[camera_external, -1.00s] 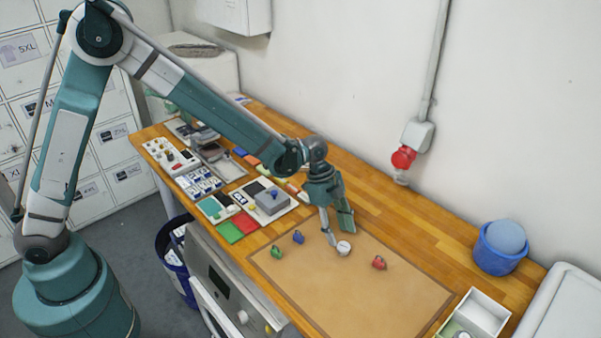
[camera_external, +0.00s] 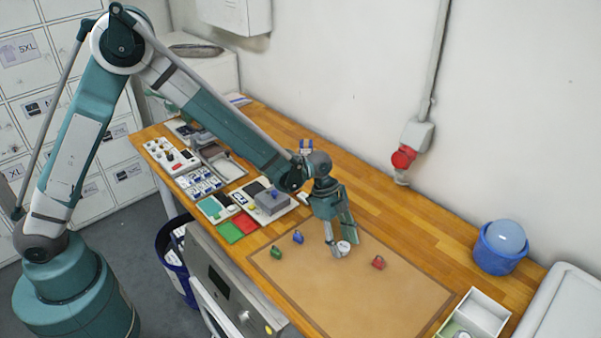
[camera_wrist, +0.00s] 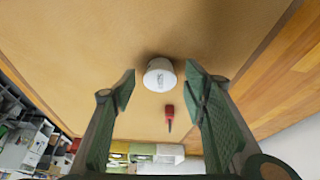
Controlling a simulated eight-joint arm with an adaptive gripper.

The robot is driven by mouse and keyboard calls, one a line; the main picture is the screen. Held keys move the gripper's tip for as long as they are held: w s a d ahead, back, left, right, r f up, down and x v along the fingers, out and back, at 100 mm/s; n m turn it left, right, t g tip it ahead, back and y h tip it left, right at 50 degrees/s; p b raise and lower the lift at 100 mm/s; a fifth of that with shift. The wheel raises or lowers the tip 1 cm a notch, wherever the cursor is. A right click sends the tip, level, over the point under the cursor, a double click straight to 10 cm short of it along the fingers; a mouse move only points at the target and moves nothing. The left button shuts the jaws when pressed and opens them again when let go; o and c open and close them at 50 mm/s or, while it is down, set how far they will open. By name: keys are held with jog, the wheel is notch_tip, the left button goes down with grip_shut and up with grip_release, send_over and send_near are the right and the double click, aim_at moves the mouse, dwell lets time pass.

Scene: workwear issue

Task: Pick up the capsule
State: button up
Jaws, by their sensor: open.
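The capsule (camera_external: 343,247) is a small round white piece on the brown mat (camera_external: 370,295). My gripper (camera_external: 342,250) is open and low over the mat at the capsule, one finger on each side. In the wrist view the gripper's green finger pads (camera_wrist: 160,88) stand wide apart, with a gap to the capsule on both sides. The external view partly hides the capsule behind a finger.
A red piece (camera_external: 378,262) lies on the mat to the right; blue (camera_external: 298,237) and green (camera_external: 276,252) ones lie left. A blue tub (camera_external: 497,262) and a white divided box (camera_external: 487,308) stand right. Trays and coloured cards (camera_external: 230,232) fill the left. The mat's front is clear.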

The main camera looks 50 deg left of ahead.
aim_at(342, 245)
jog(key=c, duration=0.9)
jog(key=shift+r, duration=0.1)
jog(key=shift+r, duration=4.9)
